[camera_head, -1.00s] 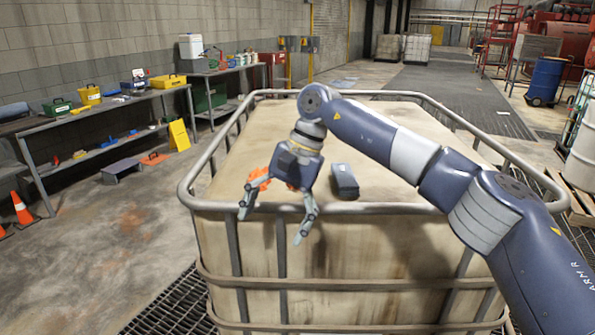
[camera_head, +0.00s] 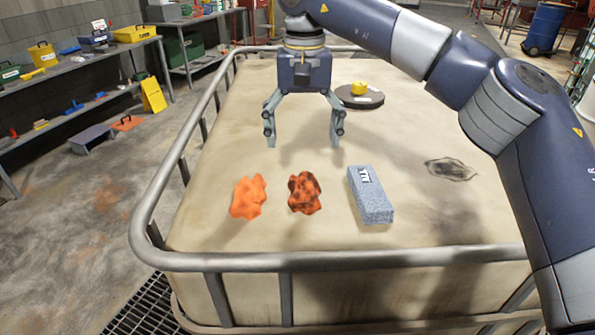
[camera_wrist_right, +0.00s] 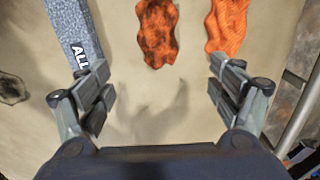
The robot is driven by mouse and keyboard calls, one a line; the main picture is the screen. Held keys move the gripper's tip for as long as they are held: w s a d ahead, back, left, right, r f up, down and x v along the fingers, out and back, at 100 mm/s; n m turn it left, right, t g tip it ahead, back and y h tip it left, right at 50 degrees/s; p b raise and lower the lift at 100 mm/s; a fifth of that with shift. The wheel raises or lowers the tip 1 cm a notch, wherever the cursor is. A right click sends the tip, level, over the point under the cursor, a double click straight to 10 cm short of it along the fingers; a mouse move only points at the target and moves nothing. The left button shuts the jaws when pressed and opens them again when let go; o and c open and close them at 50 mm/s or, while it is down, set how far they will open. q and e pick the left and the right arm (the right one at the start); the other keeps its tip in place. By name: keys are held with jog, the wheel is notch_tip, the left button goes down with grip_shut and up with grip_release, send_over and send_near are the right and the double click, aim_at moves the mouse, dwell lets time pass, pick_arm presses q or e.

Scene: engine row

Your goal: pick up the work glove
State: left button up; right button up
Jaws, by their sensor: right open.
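Two crumpled orange pieces lie on the tank top; I cannot tell for sure which is the work glove. One is plain bright orange (camera_head: 248,198). The other is orange with dark stains (camera_head: 304,192), just right of it. In the right wrist view, the stained piece (camera_wrist_right: 157,32) is at top centre and the plain one (camera_wrist_right: 227,25) at top right. My right gripper (camera_head: 303,138) is open, empty and pointing down, above the tank top and beyond both pieces. My left gripper is not in view.
A speckled grey-blue box (camera_head: 370,195) lies right of the stained piece. A dark disc (camera_head: 362,100) with a yellow knob sits farther back. A metal rail (camera_head: 340,260) edges the tank top (camera_head: 400,225). A dark stain (camera_head: 451,169) marks its right side.

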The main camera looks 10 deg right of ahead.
aim_at(305, 182)
jog(key=shift+s+d+f, duration=0.1)
jog(key=shift+s+f, duration=0.9)
jog(key=shift+s, duration=0.05)
notch_tip(305, 182, down, 2)
jog(key=shift+f+p, duration=0.15)
jog(key=shift+p, duration=0.25)
notch_tip(305, 182, down, 4)
jog(key=shift+s+f+p, duration=0.15)
jog(key=shift+f+p, duration=0.1)
jog(key=shift+p, duration=0.85)
jog(key=shift+f, duration=0.35)
jog(key=shift+c, duration=0.8)
jog(key=shift+a, duration=0.2)
jog(key=c, duration=0.4)
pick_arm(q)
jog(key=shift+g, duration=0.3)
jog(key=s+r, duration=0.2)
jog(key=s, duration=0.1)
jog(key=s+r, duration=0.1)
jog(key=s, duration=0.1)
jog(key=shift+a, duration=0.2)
pick_arm(e)
jog(key=c, duration=0.6)
